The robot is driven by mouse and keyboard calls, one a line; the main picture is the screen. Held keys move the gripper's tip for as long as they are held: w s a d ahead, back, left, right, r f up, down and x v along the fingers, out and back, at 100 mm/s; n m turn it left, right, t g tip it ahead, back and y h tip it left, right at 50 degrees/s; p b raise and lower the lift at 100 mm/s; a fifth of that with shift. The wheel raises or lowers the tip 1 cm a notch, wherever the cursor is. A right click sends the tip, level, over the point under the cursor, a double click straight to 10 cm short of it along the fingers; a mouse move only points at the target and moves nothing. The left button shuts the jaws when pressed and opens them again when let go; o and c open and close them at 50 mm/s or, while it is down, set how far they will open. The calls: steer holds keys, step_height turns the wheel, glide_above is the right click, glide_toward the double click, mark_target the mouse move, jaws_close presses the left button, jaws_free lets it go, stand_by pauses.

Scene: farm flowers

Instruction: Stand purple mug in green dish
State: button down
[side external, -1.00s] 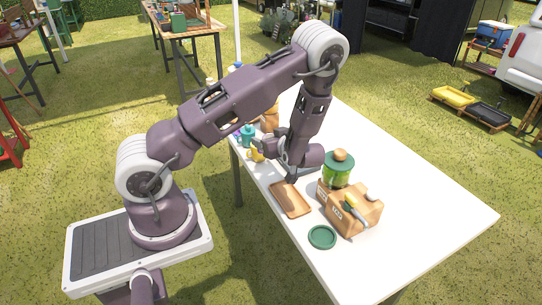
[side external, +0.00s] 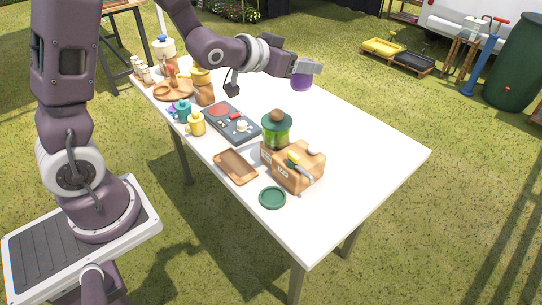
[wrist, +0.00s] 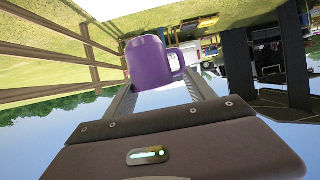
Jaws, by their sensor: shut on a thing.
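The purple mug (side external: 302,82) is held by my gripper (side external: 314,69) high above the far right part of the table. In the wrist view the purple mug (wrist: 150,62) sits between the two fingers of my gripper (wrist: 160,82), its handle on the right side. The green dish (side external: 272,198) lies flat and empty on the table near its front edge, well below and in front of my gripper.
A wooden box (side external: 293,168) with tools stands beside the dish, with a green jar (side external: 276,130) behind it. A brown tray (side external: 236,167) lies left of the dish. A dark board (side external: 230,123), yellow mug (side external: 196,124) and teal mug (side external: 183,112) stand further back. The table's right side is clear.

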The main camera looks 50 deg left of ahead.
steer(key=w+a+f+n+y, duration=0.1)
steer(key=w+a+f+y, duration=0.15)
steer(key=a+f, duration=0.4)
steer(key=w+a+f+n+g+y, duration=0.1)
steer(key=w+a+f, duration=0.25)
steer(key=a, duration=0.65)
steer(key=w+a+f+n+y, duration=0.1)
steer(key=w+a+f+n, duration=0.15)
steer(key=a+f, duration=0.5)
steer(key=shift+m+y, duration=0.25)
steer(key=shift+m, duration=0.2)
steer(key=f, duration=0.3)
steer(key=a+f, duration=0.1)
steer(key=f, duration=0.2)
steer(key=a+f, duration=0.1)
steer(key=f, duration=0.2)
steer(key=shift+a+f, duration=0.15)
steer(key=shift+f, duration=0.2)
steer(key=shift+f, duration=0.1)
steer(key=shift+c, duration=1.6)
jaws_free()
